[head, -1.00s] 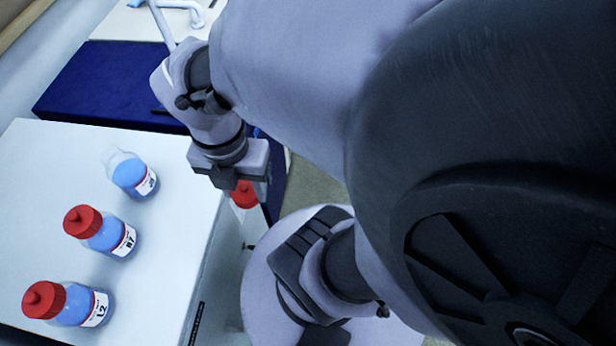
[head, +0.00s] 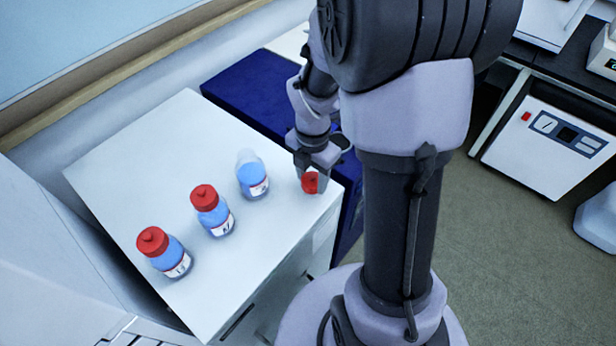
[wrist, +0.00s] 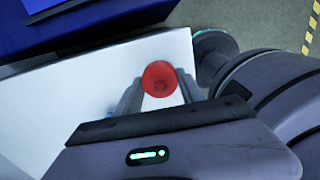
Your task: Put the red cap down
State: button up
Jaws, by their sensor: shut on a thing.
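The red cap (head: 311,184) is held between the fingers of my gripper (head: 308,172), near the right corner of the white cabinet top (head: 185,130). In the wrist view the red cap (wrist: 159,79) sits between the two fingertips of my gripper (wrist: 160,88), with the white top behind it. I cannot tell whether the cap touches the surface. An uncapped bottle of blue liquid (head: 253,178) stands upright to the left of the cap.
Two bottles with red caps, a middle one (head: 212,212) and a front one (head: 164,252), stand in a row with the uncapped bottle. A dark blue surface (head: 250,90) lies behind the cabinet. The back left of the white top is clear.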

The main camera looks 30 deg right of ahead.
notch_tip(320, 180, down, 2)
jog(key=shift+f+b, duration=0.2)
jog(key=shift+b, duration=0.25)
jog(key=shift+r, duration=0.2)
jog(key=shift+f, duration=0.15)
jog(key=o, duration=1.3)
